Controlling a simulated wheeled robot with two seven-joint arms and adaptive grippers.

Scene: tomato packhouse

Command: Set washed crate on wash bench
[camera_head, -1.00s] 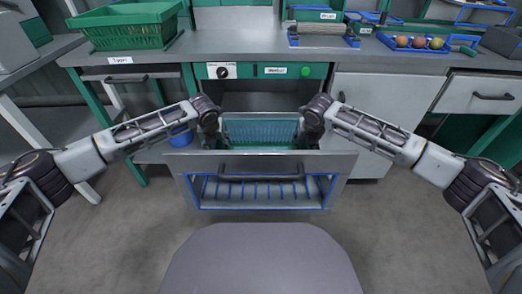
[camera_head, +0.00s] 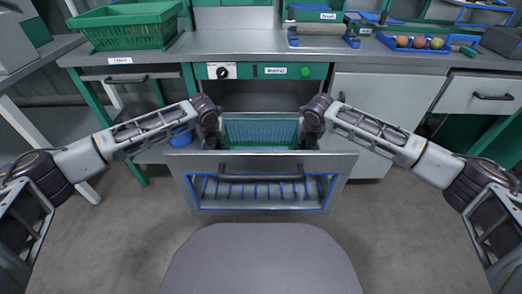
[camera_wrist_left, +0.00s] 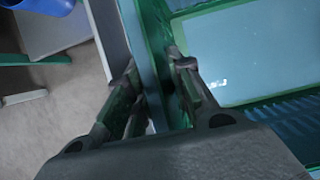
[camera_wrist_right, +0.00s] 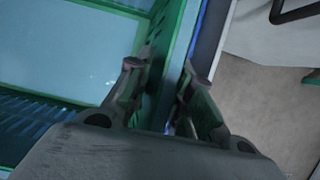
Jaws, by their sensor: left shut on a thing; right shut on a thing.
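A green crate (camera_head: 260,131) sits inside the pulled-out drawer (camera_head: 262,165) of the washer under the counter. It looks level, and its ribbed far wall shows in the head view. My left gripper (camera_head: 213,141) is shut on the crate's left side wall, seen close up in the left wrist view (camera_wrist_left: 155,40). My right gripper (camera_head: 306,141) is shut on the right side wall, which also shows in the right wrist view (camera_wrist_right: 181,40). The drawer front hides the crate's lower part in the head view. The grey bench top (camera_head: 240,45) runs above the washer.
A large green basket (camera_head: 125,28) stands on the bench at the left. A brush stand (camera_head: 322,32) and a blue tray with tomatoes (camera_head: 415,44) stand at the right. The bench top directly above the washer is clear. A drawer handle (camera_head: 260,178) juts forward.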

